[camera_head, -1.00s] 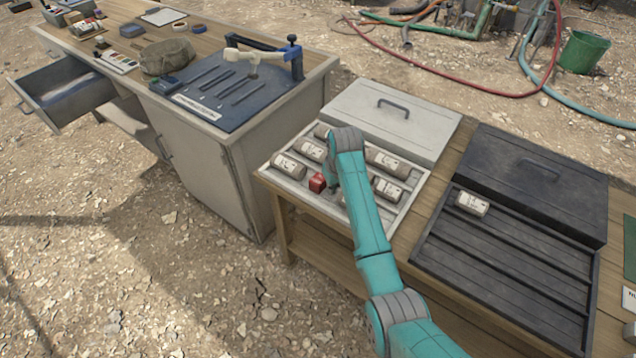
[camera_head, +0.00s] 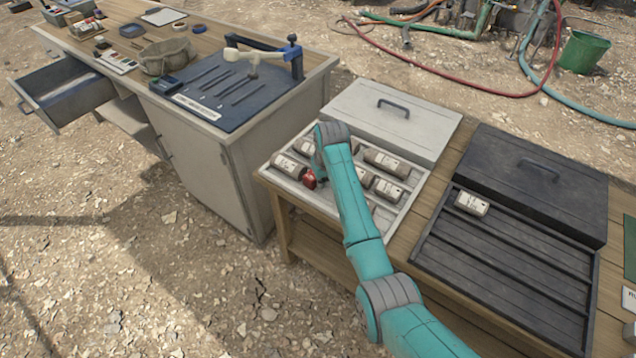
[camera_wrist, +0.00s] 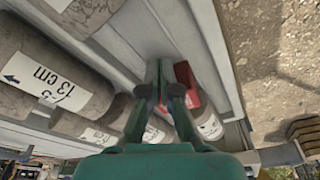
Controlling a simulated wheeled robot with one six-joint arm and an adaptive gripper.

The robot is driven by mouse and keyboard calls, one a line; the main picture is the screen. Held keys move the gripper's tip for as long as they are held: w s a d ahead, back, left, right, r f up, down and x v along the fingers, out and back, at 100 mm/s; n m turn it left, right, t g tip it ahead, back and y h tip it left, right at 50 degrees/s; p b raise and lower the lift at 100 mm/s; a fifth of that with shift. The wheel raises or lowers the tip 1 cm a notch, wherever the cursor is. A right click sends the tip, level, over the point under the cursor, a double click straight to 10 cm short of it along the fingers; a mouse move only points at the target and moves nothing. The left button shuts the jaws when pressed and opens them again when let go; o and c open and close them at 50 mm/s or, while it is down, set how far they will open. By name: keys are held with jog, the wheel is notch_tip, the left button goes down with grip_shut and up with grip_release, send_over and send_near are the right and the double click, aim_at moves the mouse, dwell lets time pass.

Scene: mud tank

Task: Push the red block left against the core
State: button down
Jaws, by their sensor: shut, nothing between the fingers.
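The small red block (camera_head: 309,180) lies in the pale core tray (camera_head: 325,206), just right of the labelled core (camera_head: 289,166) at the tray's left end. My gripper (camera_head: 318,184) is down in the tray at the block's right side, shut and holding nothing. In the wrist view the shut fingers (camera_wrist: 161,78) are beside the red block (camera_wrist: 187,82) and cover part of it. A core with a white label (camera_wrist: 209,125) shows close past the block. Whether block and core touch is hard to tell.
Other cores (camera_head: 387,162) lie in the tray's rows close to my gripper; one is large in the wrist view (camera_wrist: 45,75). A pale lid (camera_head: 395,118) stands behind. A dark tray (camera_head: 500,270) with one core (camera_head: 472,203) is to the right.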

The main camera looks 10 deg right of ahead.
jog(key=shift+w+a, duration=0.4)
jog(key=shift+w, duration=0.05)
jog(key=shift+s+d+r, duration=1)
jog(key=shift+s+d, duration=0.05)
jog(key=shift+s, duration=0.05)
notch_tip(320, 180, up, 8)
dwell(0.3)
dwell(0.4)
